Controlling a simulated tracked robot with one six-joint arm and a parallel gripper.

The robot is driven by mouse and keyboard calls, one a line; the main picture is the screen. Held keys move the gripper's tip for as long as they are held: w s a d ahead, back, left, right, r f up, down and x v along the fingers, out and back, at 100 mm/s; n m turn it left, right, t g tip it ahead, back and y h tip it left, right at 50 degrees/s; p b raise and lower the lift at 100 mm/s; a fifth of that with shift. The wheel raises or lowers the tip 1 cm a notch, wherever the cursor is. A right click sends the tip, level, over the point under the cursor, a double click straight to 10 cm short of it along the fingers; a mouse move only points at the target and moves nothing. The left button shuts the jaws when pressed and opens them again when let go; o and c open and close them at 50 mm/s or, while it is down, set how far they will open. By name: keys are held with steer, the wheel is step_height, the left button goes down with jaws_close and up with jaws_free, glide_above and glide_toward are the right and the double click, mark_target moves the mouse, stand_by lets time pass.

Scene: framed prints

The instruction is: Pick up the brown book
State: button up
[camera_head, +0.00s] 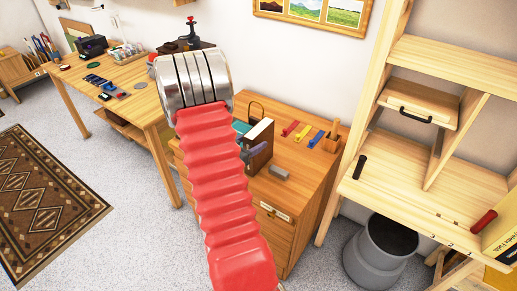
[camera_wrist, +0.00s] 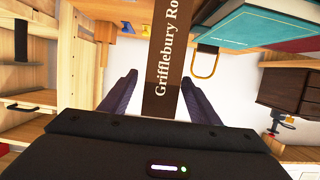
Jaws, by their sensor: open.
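The brown book (camera_head: 262,150) stands upright on the wooden cabinet in the head view, its pale page edge showing on top. In the wrist view its brown spine (camera_wrist: 164,60) with white lettering runs down the picture between my two dark fingers. My gripper (camera_wrist: 159,80) is open, with one finger on each side of the spine and white gaps between. I cannot tell how deep the fingers reach. In the head view my red arm hides part of the cabinet, and only a dark bit of my gripper (camera_head: 250,154) shows beside the book.
A teal book (camera_wrist: 270,35) lies close by. A thin loop (camera_wrist: 207,62) stands near the brown book. A wooden shelf (camera_head: 400,190) rises at right.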

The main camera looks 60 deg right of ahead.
steer(key=shift+x, duration=2.6)
steer(key=shift+w, duration=0.1)
steer(key=shift+c, duration=0.4)
jaws_close()
steer(key=shift+r, duration=0.1)
